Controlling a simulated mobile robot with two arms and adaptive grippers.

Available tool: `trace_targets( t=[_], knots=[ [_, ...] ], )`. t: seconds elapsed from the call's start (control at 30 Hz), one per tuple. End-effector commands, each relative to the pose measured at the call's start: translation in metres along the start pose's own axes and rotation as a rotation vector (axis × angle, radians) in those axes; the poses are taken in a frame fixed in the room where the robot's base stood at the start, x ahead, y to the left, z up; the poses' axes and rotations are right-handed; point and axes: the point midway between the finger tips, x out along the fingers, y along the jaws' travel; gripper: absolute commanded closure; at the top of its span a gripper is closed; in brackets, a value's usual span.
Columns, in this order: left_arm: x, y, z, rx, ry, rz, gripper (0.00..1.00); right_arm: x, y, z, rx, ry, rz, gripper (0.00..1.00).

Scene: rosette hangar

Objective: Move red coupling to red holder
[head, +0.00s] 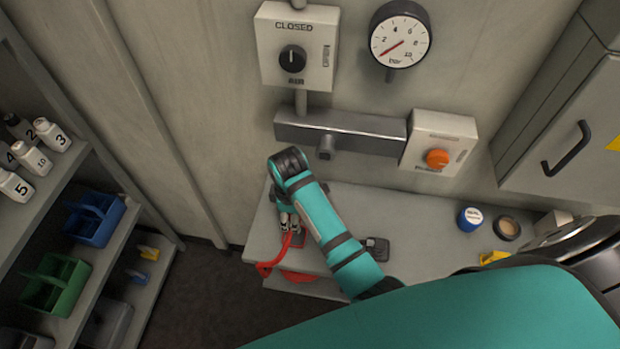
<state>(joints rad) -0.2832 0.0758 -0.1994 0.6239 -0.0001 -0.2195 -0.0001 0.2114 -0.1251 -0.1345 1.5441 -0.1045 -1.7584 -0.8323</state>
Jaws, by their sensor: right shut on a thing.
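My right gripper (289,222) reaches down at the left end of the grey bench and is shut on the red coupling. The coupling is mostly hidden by the fingers; its red hose (270,266) shows just below them and curls over the bench's front edge. A dark block (299,240) sits on the bench right beside the fingertips. I cannot tell whether it is the red holder, or whether the coupling touches it. A similar dark block (376,248) stands on the bench to the right of my forearm. My left gripper is not in view.
Above the bench (335,196) are a grey pipe (365,131), a CLOSED/OPEN switch box (268,60), an orange-knob box (421,153) and a gauge (400,42). A shelf with bottles and totes (94,219) is at left.

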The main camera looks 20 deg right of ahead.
Motion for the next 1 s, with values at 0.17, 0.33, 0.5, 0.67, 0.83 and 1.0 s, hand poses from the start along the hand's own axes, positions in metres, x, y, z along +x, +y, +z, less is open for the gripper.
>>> trace_targets(
  t=[0.17, 0.33, 0.5, 0.67, 0.83, 1.0],
  knots=[
    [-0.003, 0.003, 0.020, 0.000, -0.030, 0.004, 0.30, 0.005, -0.008, -0.003, -0.009, -0.001, -0.020, 1.00],
    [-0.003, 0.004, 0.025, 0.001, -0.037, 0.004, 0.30, 0.019, -0.007, -0.003, -0.007, -0.002, -0.019, 1.00],
    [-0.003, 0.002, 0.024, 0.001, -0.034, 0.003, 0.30, 0.036, -0.007, -0.003, -0.007, -0.001, -0.018, 1.00],
    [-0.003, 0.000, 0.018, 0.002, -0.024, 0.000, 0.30, 0.048, -0.007, -0.003, -0.007, -0.001, -0.016, 1.00],
    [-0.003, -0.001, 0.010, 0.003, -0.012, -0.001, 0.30, 0.055, -0.007, -0.003, -0.007, 0.000, -0.015, 1.00],
    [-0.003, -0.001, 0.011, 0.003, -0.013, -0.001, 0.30, 0.058, -0.007, -0.002, -0.007, -0.001, -0.015, 1.00]
  ],
)
